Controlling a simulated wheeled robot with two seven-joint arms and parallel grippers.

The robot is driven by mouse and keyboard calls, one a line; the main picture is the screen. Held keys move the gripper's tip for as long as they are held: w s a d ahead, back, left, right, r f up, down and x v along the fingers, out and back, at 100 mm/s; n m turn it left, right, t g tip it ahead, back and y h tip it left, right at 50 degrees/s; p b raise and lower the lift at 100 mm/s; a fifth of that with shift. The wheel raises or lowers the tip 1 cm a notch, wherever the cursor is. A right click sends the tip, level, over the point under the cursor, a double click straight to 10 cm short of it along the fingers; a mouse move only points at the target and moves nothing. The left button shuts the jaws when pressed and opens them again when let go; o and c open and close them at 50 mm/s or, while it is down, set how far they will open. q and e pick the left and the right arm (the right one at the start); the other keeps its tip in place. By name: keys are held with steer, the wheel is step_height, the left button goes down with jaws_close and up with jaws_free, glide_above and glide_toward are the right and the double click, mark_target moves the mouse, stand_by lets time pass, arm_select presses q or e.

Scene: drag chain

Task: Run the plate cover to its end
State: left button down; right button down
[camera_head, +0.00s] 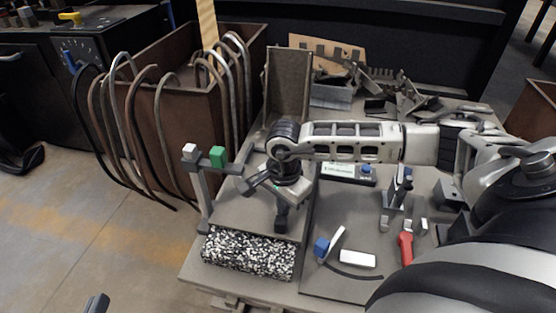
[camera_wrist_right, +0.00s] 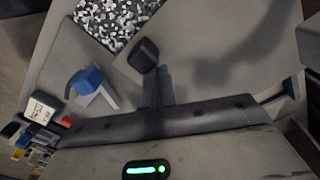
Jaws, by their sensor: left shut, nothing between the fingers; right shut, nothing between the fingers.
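A flat grey plate (camera_head: 240,218), which looks like the plate cover, lies at the left of the workbench, behind a black-and-white speckled strip (camera_head: 247,254). My right gripper (camera_head: 281,224) points down over the plate's front right part and is shut and empty; whether it touches the plate I cannot tell. In the right wrist view its dark fingertip (camera_wrist_right: 144,55) is near the plate's grey surface and the speckled strip (camera_wrist_right: 112,20). A dark tip, my left gripper (camera_head: 97,304), shows at the bottom left, shut and away from the bench.
A post with a green block (camera_head: 218,156) stands left of the plate. An upright grey panel (camera_head: 287,85) stands behind it. A blue-and-white piece (camera_head: 328,246), a white block (camera_head: 357,259) and a red-handled tool (camera_head: 406,246) lie right. A brown bin (camera_head: 170,128) with hoses stands left.

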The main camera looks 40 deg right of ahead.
steer(key=shift+s+a, duration=0.5)
steer(key=shift+a, duration=0.1)
steer(key=shift+s+a+p, duration=0.4)
steer(key=shift+s+a, duration=0.4)
steer(key=shift+a, duration=0.2)
steer(key=shift+s+a+p, duration=0.35)
steer(key=shift+s+a, duration=0.4)
steer(key=shift+a, duration=0.2)
arm_select(q)
steer(key=shift+s+a+f+m+g+y, duration=0.1)
steer(key=shift+a+f+m+g+y, duration=0.2)
steer(key=shift+f+y, duration=0.1)
arm_select(e)
steer(key=shift+s+a, duration=0.75)
steer(key=shift+a, duration=0.15)
steer(key=shift+a, duration=0.2)
arm_select(q)
steer(key=shift+f, duration=0.1)
arm_select(e)
steer(key=shift+d+f, duration=0.1)
steer(key=shift+d, duration=0.05)
